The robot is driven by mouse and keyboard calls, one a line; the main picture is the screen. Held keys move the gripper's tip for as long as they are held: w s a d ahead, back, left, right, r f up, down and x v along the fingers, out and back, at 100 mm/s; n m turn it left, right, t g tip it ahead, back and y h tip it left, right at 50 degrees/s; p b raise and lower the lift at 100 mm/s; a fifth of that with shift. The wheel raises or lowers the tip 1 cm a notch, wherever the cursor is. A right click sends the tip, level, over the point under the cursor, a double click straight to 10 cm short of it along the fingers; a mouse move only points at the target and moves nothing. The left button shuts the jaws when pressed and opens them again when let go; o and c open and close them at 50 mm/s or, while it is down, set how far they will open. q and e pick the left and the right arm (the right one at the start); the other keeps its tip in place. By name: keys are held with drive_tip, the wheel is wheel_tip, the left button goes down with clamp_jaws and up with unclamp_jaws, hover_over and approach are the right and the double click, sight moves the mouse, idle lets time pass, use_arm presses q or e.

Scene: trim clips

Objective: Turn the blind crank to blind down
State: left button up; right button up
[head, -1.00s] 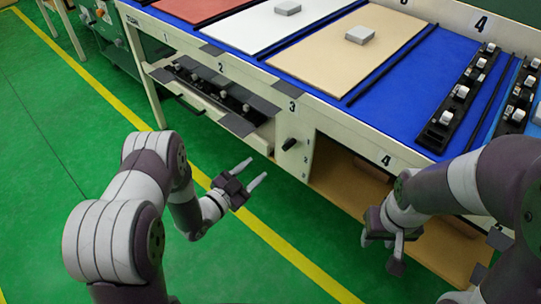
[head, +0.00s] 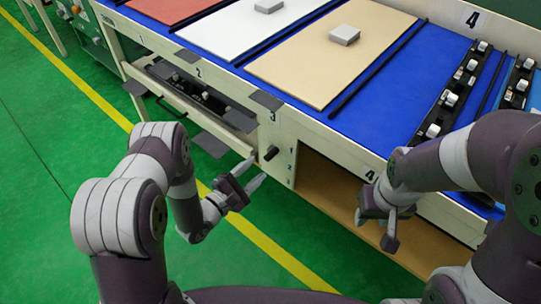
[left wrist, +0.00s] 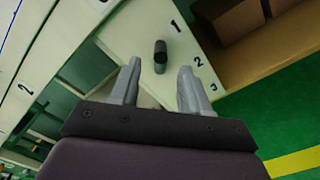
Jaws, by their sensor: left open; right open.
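A black knob-like crank (head: 270,153) sticks out of the cream front panel of the workbench, beside printed numbers 1, 2 and 3. It also shows in the left wrist view (left wrist: 160,57), ahead of the fingertips and between their lines. My left gripper (head: 257,168) is open and empty, its fingers pointing at the panel just short of the crank, with no contact visible. My right gripper (head: 382,226) is open and empty, hanging in front of the bench's lower opening. No blind can be made out clearly.
The workbench's blue top (head: 372,98) carries colored panels, grey blocks and black rails with white clips. A tray (head: 185,92) with dark parts juts out left of the crank. An open brown compartment (head: 330,195) lies right of it. The green floor ahead is clear.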

sight(264, 161)
use_arm(q)
drive_tip(key=b+x, duration=0.1)
drive_tip(key=x, duration=0.6)
drive_tip(key=shift+w+d, duration=0.15)
drive_tip(key=shift+w, duration=0.05)
clamp_jaws()
